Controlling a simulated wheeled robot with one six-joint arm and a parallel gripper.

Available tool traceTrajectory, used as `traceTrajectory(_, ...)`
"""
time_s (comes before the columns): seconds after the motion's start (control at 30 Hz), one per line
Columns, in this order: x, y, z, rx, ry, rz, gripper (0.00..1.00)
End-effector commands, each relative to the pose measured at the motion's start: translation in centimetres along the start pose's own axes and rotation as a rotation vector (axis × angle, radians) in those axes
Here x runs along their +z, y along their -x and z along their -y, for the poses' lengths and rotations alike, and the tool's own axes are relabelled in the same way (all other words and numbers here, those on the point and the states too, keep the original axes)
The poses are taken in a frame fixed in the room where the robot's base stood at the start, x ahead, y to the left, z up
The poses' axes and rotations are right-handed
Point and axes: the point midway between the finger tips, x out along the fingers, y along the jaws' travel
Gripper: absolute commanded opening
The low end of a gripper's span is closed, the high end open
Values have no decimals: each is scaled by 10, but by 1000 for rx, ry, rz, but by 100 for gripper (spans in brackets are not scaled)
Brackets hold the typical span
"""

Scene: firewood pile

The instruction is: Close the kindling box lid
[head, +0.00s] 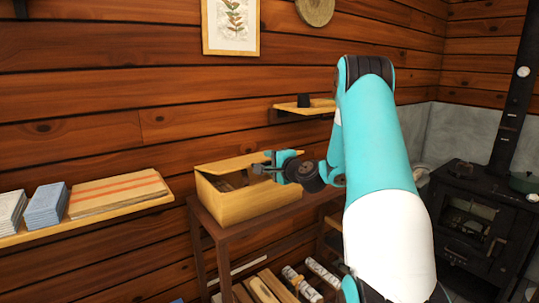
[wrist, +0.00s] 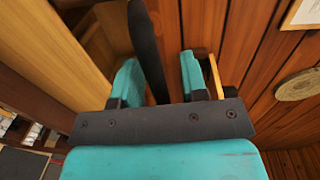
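The kindling box (head: 250,205) is a pale wooden box on a dark brown stand in the head view. Its lid (head: 235,163) is raised at a slant, leaving a dark gap with some wood pieces showing inside. My gripper (head: 264,164) is at the right part of this opening, near the lid. In the wrist view its two teal fingers (wrist: 162,80) are apart. A dark bar-like shape (wrist: 147,45) shows between them, closer to the left finger; I cannot tell whether it touches. A pale box wall (wrist: 55,55) runs along the left of that view.
A black stove (head: 470,225) stands at right. Logs (head: 265,287) lie below the stand.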

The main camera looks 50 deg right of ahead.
Motion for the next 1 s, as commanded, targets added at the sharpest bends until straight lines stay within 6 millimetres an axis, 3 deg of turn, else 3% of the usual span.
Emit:
traceTrajectory(0.4, 0, -9, -1, 0, 0, -1, 40)
traceTrajectory(0.57, 0, -9, 0, 0, 0, -1, 3)
traceTrajectory(0.6, 0, -9, 0, -1, 0, 0, 0)
traceTrajectory(0.8, 0, -9, -3, -3, 0, -1, 0)
traceTrajectory(1.0, 0, -7, -25, -5, 0, -1, 0)
